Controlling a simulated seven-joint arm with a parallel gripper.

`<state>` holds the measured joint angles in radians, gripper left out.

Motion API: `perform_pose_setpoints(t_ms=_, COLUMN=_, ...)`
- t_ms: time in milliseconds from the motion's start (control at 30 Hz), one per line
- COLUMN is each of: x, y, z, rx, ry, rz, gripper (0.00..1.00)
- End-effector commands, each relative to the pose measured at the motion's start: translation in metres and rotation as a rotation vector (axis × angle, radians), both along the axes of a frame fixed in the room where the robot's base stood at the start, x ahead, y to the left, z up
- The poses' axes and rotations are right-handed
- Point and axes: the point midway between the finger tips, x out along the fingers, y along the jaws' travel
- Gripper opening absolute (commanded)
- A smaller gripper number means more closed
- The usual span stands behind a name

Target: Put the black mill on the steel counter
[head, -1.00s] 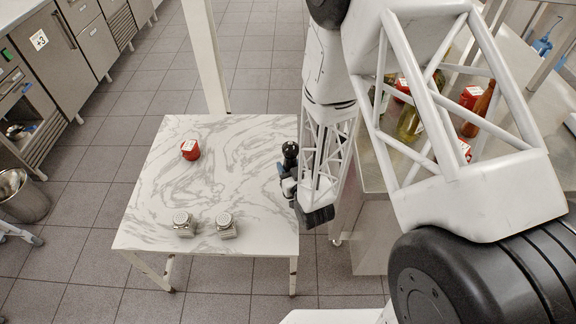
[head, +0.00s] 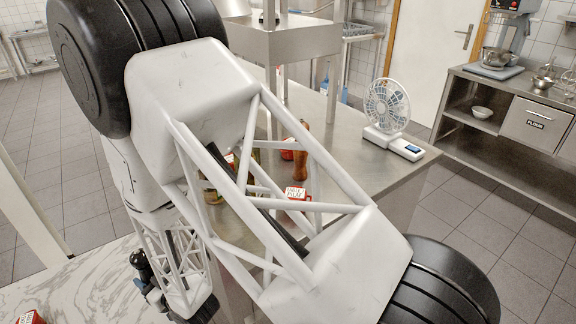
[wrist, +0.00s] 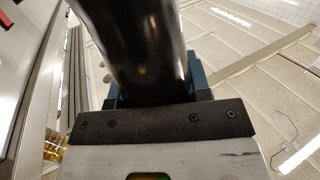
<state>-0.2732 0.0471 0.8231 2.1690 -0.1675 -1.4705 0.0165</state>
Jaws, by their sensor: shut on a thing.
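The black mill (head: 141,266) is at the right edge of the marble table in the head view, roughly upright. My gripper (head: 146,287) is shut on it. In the wrist view the mill's dark glossy body (wrist: 145,45) fills the upper middle, between the blue fingers of my gripper (wrist: 155,90). Its lower end is hidden in the head view, and I cannot tell whether it touches the table. The steel counter (head: 345,165) lies to the right, partly hidden behind my white lattice arm.
On the counter, a white fan (head: 388,108) stands near the right end. A brown bottle (head: 301,160) and a red-and-white box (head: 296,193) stand behind my arm. The marble table (head: 90,285) holds a red item (head: 30,317). Counter space before the fan looks clear.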

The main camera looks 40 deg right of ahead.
Motion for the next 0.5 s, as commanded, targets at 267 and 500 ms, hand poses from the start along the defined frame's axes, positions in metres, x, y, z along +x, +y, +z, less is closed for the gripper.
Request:
perform_pose_setpoints(t_ms=267, x=0.0, y=0.0, z=0.05, rx=0.002, ry=-0.004, rz=0.0, gripper=0.12)
perform_pose_setpoints(t_ms=500, x=0.0, y=0.0, z=0.093, rx=0.001, ry=-0.004, rz=0.0, gripper=0.12)
